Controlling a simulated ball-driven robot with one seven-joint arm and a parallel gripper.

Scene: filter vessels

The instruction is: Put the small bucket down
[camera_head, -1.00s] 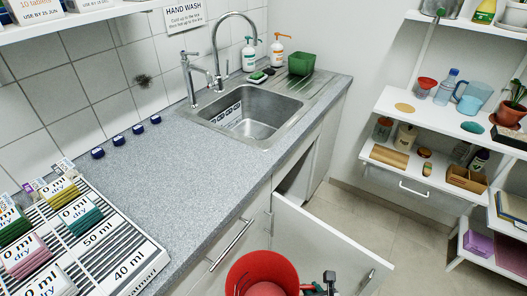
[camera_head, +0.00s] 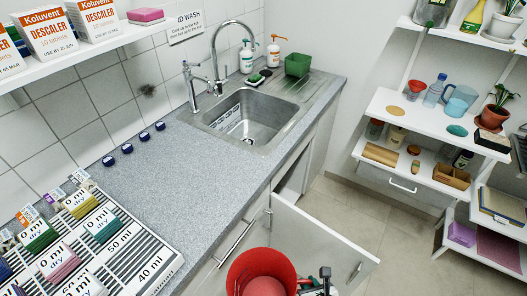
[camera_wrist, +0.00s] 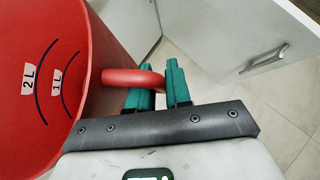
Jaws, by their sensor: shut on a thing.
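The small bucket is red, with 1 L and 2 L marks on its inner wall. It shows at the bottom of the head view (camera_head: 262,268) and fills the left of the wrist view (camera_wrist: 50,60). My gripper (camera_wrist: 158,85) has green fingers, shut on the bucket's red handle at its right side. In the head view my gripper (camera_head: 318,286) is at the bottom edge, right of the bucket, partly cut off. The bucket's underside is hidden, so I cannot tell what is below it.
An open cupboard door (camera_head: 318,246) stands just behind the bucket, under the grey worktop (camera_head: 190,170). The sink (camera_head: 248,118) is farther back. Shelves (camera_head: 400,120) with pots and bottles stand at the right. Bare tiled floor (camera_head: 345,215) lies between.

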